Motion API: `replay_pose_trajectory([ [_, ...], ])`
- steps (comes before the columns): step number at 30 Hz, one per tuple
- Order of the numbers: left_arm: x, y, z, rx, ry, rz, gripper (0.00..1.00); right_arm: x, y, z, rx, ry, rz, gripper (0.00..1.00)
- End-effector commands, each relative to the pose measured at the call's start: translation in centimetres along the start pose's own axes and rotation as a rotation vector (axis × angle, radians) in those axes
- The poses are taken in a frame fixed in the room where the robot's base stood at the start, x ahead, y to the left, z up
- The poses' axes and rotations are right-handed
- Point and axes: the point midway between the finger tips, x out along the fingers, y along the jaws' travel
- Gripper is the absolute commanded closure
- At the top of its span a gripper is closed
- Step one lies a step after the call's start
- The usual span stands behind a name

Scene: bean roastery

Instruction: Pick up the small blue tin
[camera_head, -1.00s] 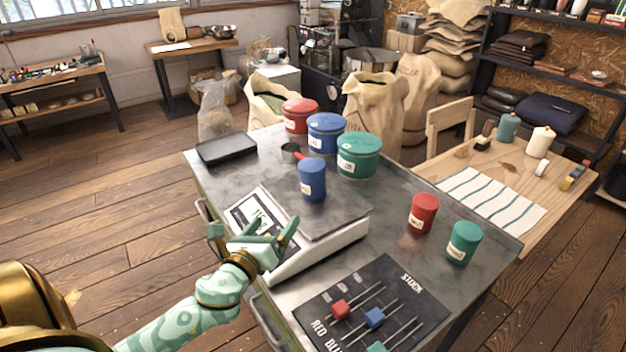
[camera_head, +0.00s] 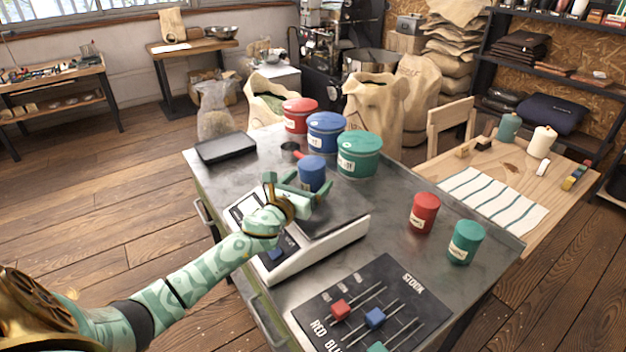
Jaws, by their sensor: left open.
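The small blue tin (camera_head: 312,171) stands upright on the plate of the white scale (camera_head: 318,252) on the metal table. My left gripper (camera_head: 298,190) is open at the near side of the tin, its fingers pointing toward it. The gripper hides the lower part of the tin, and I cannot tell whether a finger touches it. My right gripper is not in view.
Large red (camera_head: 299,115), blue (camera_head: 326,133) and green (camera_head: 359,154) tins stand close behind. A small red tin (camera_head: 423,213) and a small green tin (camera_head: 465,242) stand to the right. A slider board (camera_head: 372,305) lies in front; a black tray (camera_head: 226,148) lies back left.

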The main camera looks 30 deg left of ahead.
Motion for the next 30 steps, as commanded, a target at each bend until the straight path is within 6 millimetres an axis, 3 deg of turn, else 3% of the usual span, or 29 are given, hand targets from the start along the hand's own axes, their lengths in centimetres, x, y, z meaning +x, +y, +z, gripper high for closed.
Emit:
replay_pose_trajectory([
  [4, 1.9, 0.0, -0.1, -0.002, 0.000, 0.000, 0.15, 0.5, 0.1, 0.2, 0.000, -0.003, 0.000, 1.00],
  [11, 2.2, 0.0, -0.1, -0.001, 0.001, -0.001, 0.15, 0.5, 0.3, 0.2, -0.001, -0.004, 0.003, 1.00],
  [12, 2.2, 0.0, -0.1, -0.001, 0.001, -0.001, 0.18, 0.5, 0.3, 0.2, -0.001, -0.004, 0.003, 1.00],
  [17, 2.2, 0.0, -0.1, -0.001, 0.001, 0.000, 0.63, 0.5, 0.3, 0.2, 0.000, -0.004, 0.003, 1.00],
  [18, 2.2, 0.0, -0.1, -0.001, 0.001, 0.000, 0.66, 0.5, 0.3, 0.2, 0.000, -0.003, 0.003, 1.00],
  [20, 2.2, 0.0, -0.1, -0.001, 0.000, 0.000, 0.70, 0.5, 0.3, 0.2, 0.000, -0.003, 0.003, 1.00],
  [30, 2.2, -0.1, 1.0, 0.002, -0.001, -0.001, 0.70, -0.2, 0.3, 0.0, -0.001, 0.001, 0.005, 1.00],
])
